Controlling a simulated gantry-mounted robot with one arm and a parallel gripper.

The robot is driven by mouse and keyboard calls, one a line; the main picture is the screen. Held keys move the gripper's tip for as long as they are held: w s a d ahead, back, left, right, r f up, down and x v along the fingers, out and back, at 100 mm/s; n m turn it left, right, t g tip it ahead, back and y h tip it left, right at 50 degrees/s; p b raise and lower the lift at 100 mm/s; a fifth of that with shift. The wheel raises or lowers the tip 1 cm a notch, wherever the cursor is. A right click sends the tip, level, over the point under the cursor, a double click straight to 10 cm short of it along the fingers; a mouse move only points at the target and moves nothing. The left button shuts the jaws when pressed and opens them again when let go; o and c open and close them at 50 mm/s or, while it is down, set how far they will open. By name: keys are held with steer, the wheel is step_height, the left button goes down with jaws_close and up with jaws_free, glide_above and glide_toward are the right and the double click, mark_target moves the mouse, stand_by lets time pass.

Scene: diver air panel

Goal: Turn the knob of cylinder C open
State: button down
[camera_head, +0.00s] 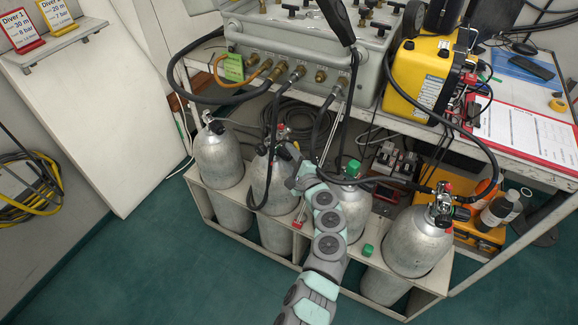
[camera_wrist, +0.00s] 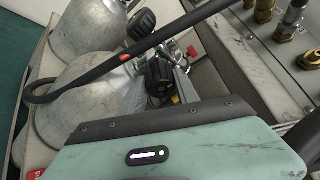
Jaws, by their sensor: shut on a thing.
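Several grey gas cylinders stand in a rack; I cannot read a letter on any of them, so I cannot tell which is cylinder C. My gripper (camera_head: 292,164) reaches the valve of the second cylinder from the left (camera_head: 272,185) and is shut on a black knob there. In the wrist view, a black knob (camera_wrist: 158,75) on the near cylinder (camera_wrist: 85,108) lies just beyond my teal gripper housing.
A black hose (camera_wrist: 120,58) crosses close to the valve. The leftmost cylinder (camera_head: 218,155), a green-capped one (camera_head: 352,198) and the rightmost cylinder (camera_head: 418,240) stand around my arm. The grey panel (camera_head: 300,50) and yellow case (camera_head: 425,72) sit above. The floor in front is clear.

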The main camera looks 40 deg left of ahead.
steer(key=shift+f+n+t+y+b, duration=0.3)
steer(key=shift+f+n+b, duration=0.1)
steer(key=shift+n+b, duration=0.4)
steer(key=shift+r+n+y, duration=0.2)
steer(key=shift+n+y, duration=0.1)
steer(key=shift+n, duration=0.4)
steer(key=n+y, duration=0.1)
steer(key=n, duration=0.1)
steer(key=n+y, duration=0.1)
steer(key=n, duration=0.2)
steer(key=shift+a+n, duration=0.1)
steer(key=shift+n, duration=0.2)
steer(key=shift+f+n+y, duration=0.1)
steer(key=shift+n+y, duration=0.5)
steer(key=shift+n, duration=0.7)
steer(key=shift+s+a+f+n+g+y, duration=0.1)
steer(key=shift+s+f+n+g+y, duration=0.2)
steer(key=shift+f+n+g, duration=0.6)
steer(key=shift+w+r+n+t, duration=0.15)
steer(key=shift+r+n+t, duration=0.15)
steer(key=shift+r+t, duration=0.25)
steer(key=shift+w+d+r, duration=0.1)
steer(key=shift+d+r, duration=0.1)
steer(key=shift+r, duration=0.2)
